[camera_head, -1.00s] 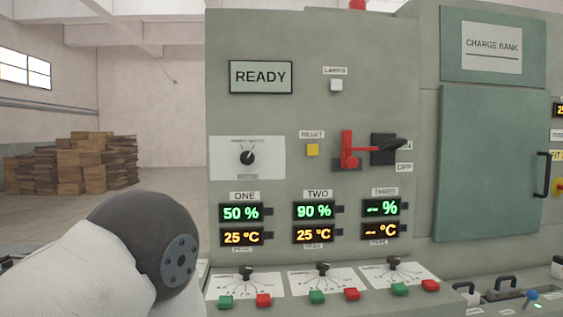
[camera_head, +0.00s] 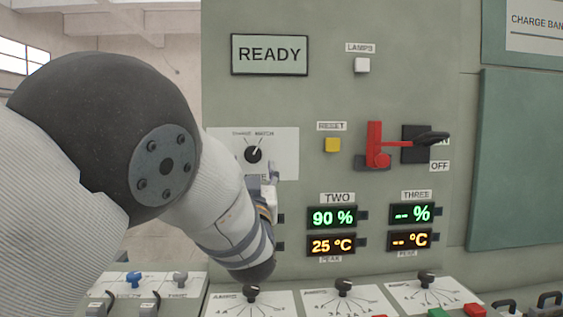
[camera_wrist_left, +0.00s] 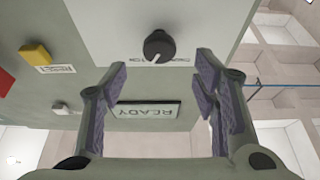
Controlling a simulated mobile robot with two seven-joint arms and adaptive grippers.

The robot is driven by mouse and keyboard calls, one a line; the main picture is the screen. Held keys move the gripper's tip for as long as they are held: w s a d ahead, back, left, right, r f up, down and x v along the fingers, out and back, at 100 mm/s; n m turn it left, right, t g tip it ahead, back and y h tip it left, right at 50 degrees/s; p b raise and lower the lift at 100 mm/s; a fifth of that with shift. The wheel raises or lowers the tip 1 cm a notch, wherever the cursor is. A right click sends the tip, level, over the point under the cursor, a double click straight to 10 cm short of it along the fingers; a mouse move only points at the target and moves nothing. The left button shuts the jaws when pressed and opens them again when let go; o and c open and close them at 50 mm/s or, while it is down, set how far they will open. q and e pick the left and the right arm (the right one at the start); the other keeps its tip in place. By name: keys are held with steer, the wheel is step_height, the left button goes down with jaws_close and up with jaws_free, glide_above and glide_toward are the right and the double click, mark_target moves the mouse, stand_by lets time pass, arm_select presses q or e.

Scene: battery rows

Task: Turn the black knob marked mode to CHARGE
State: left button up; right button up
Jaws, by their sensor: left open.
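The black mode knob (camera_head: 253,155) sits on a white plate (camera_head: 288,145) on the grey-green cabinet. CHARGE is printed at its upper left and MATCH at its upper right. Its white pointer line leans to the upper right, towards MATCH. The wrist view shows the knob (camera_wrist_left: 159,46) upside down, beyond the fingertips and roughly between them. My left gripper (camera_head: 272,178) is just below and right of the knob in the head view, partly hidden by its own wrist. In the wrist view its fingers (camera_wrist_left: 162,72) are spread apart and empty. My right gripper is not in view.
A yellow reset button (camera_head: 333,145) and a red and black switch lever (camera_head: 378,150) stand out right of the knob. A READY display (camera_head: 270,54) is above. Small selector knobs (camera_head: 343,287) line the sloping desk below. My left arm hides display ONE.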

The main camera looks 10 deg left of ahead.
mark_target(253, 156)
arm_select(q)
steer(key=x, duration=0.2)
steer(key=f+x, duration=0.1)
steer(key=x, duration=0.1)
steer(key=shift+w+a+r+b, duration=0.15)
steer(key=shift+w+b, duration=0.15)
steer(key=shift+w, duration=0.15)
steer(key=shift+w+r, duration=0.15)
steer(key=shift+r, duration=0.15)
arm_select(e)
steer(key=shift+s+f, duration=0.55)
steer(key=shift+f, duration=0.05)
arm_select(q)
steer(key=shift+c, duration=0.5)
steer(key=c, duration=1.1)
steer(key=shift+o, duration=0.2)
